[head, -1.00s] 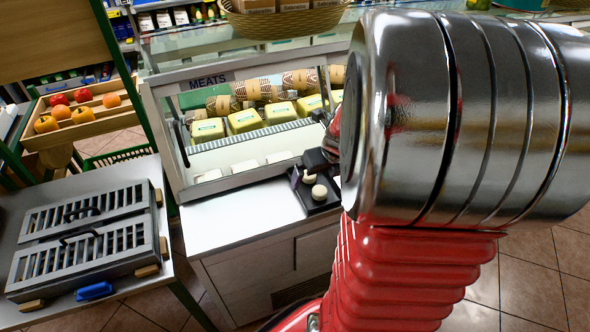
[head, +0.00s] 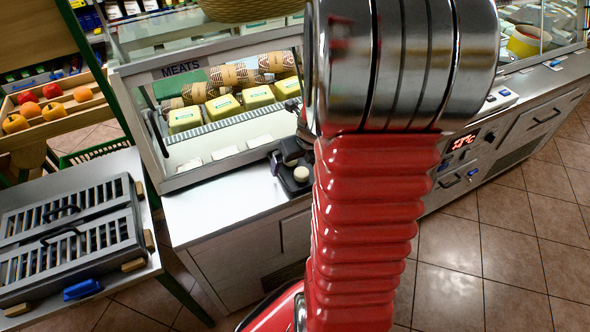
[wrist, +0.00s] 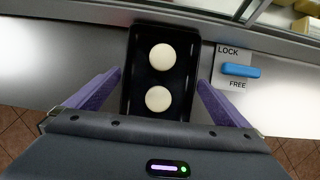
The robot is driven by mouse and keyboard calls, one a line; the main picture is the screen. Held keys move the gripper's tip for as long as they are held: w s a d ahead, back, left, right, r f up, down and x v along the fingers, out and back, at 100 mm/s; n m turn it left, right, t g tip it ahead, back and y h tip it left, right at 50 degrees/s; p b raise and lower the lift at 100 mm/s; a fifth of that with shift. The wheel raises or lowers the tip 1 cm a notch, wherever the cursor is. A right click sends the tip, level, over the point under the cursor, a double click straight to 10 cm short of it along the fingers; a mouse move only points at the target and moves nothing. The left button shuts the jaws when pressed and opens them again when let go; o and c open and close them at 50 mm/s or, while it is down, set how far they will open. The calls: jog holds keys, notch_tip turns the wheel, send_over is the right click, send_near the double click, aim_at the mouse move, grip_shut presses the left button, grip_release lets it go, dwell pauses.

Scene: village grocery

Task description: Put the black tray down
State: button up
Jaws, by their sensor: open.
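The black tray (wrist: 162,118) lies on the steel counter ledge below the meat case, with two round white pieces (wrist: 160,57) on it. In the head view the tray (head: 290,187) is partly hidden by my gripper and arm. My gripper (wrist: 162,90) is open, with one purple finger on each side of the tray's near part. A gap seems to show between each finger and the tray's sides. The tray looks flat.
A blue LOCK/FREE lever (wrist: 240,70) sits right of the tray. The meat case (head: 222,110) rises behind the ledge (head: 215,208). The ledge left of the tray is clear. A slatted metal unit (head: 65,245) with a blue handle (head: 82,290) stands on the left table.

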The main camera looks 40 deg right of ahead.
jog(key=shift+w+f, duration=0.2)
jog(key=shift+f, duration=0.25)
jog(key=shift+c, duration=0.5)
jog(key=c, duration=0.8)
jog(key=shift+r, duration=0.15)
notch_tip(320, 180, up, 10)
dwell(0.5)
